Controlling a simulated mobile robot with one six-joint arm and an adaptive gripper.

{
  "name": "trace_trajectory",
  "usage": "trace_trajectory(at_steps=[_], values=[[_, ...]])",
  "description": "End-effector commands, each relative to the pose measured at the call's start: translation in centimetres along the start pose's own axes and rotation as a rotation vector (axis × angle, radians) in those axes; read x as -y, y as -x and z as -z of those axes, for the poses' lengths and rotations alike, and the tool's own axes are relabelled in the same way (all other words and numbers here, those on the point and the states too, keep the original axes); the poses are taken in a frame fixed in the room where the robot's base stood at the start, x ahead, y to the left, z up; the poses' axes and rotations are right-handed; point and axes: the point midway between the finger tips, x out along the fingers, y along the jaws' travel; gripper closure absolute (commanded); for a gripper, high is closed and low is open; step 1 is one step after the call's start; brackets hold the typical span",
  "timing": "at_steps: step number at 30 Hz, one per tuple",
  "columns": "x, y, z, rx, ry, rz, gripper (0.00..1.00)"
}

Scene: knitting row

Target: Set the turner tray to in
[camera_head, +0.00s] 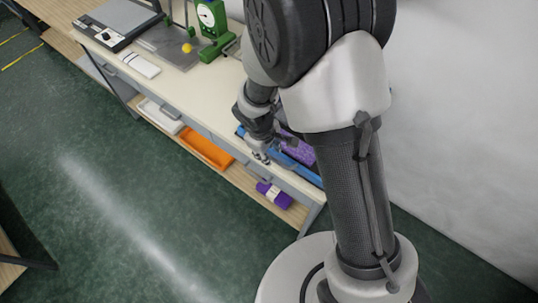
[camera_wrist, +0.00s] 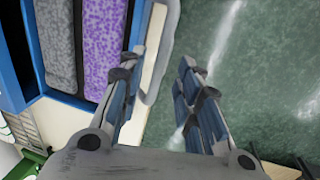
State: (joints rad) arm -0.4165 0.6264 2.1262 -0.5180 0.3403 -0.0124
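My gripper (camera_head: 262,154) is at the front edge of the workbench, beside a blue-rimmed tray (camera_head: 303,173). In the wrist view my gripper (camera_wrist: 160,66) is open, its two fingers well apart. A pale grey bar (camera_wrist: 163,45), like a drawer handle, runs between the fingertips, nearer the left finger; I cannot tell whether they touch. The blue tray (camera_wrist: 20,60) lies to the left in that view and holds a grey speckled piece (camera_wrist: 55,45) and a purple speckled piece (camera_wrist: 103,45). No part is clearly marked as the turner tray. My arm hides part of the bench.
On the bench (camera_head: 165,88) stand a green dial device (camera_head: 212,30), a yellow ball (camera_head: 187,47) and a black-framed device (camera_head: 115,20). The shelf below holds a white tray (camera_head: 160,115), an orange tray (camera_head: 207,151) and a purple bundle (camera_head: 274,195). The green floor (camera_head: 110,200) in front is clear.

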Motion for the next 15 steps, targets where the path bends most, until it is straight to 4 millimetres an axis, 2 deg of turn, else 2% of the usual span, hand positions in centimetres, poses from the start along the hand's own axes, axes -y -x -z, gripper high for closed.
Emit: trace_trajectory(at_steps=[1, 6, 15], values=[[0.0, -1.0, 0.0, 0.001, 0.0, 0.0, 0.69], [-0.1, -2.2, 0.0, 0.0, 0.0, -0.001, 0.69], [-0.1, -2.4, 0.1, -0.001, -0.001, -0.001, 0.69]])
